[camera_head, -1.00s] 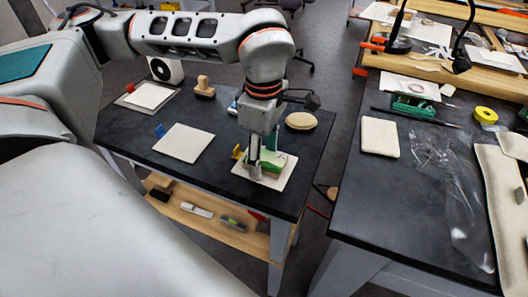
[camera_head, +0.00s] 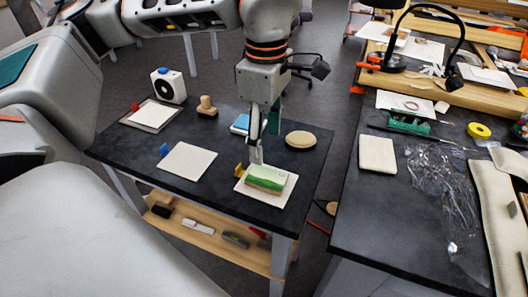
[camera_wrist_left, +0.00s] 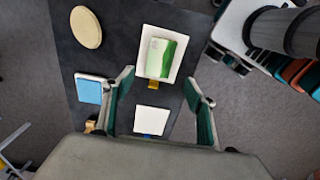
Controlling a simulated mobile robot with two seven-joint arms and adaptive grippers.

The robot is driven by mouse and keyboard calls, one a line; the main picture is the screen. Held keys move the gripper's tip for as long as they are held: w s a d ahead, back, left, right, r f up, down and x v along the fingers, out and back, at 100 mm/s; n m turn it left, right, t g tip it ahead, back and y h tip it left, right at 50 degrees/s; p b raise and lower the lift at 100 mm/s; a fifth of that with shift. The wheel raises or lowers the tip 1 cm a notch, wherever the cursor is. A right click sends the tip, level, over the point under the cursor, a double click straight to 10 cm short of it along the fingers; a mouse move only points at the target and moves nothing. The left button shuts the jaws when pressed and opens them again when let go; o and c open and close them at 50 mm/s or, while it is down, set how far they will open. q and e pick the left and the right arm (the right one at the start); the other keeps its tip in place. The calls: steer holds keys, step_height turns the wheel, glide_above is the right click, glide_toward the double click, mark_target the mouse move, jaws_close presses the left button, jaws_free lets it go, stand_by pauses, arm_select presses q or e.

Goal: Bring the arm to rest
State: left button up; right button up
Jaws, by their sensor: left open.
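My left gripper (camera_head: 262,140) is above the dark table (camera_head: 222,205), with its fingers pointing down. In the left wrist view its two green-padded fingers (camera_wrist_left: 160,100) stand wide apart with nothing between them in their grip. A green and white block (camera_head: 267,179) lies on a white square pad (camera_head: 251,191) below and in front of the gripper. In the left wrist view the block (camera_wrist_left: 161,57) lies on its pad beyond the fingertips, apart from them. My right gripper is in neither view.
The table also holds a yellow clip (camera_head: 239,170), a white pad (camera_head: 188,161), a blue clip (camera_head: 164,150), a wooden stamp (camera_head: 207,106), a white device (camera_head: 168,86), a blue item (camera_head: 240,124) and a round wooden disc (camera_head: 300,139). A second table (camera_head: 375,215) stands at right.

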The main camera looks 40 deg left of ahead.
arm_select(q)
steer(key=shift+r, duration=0.8)
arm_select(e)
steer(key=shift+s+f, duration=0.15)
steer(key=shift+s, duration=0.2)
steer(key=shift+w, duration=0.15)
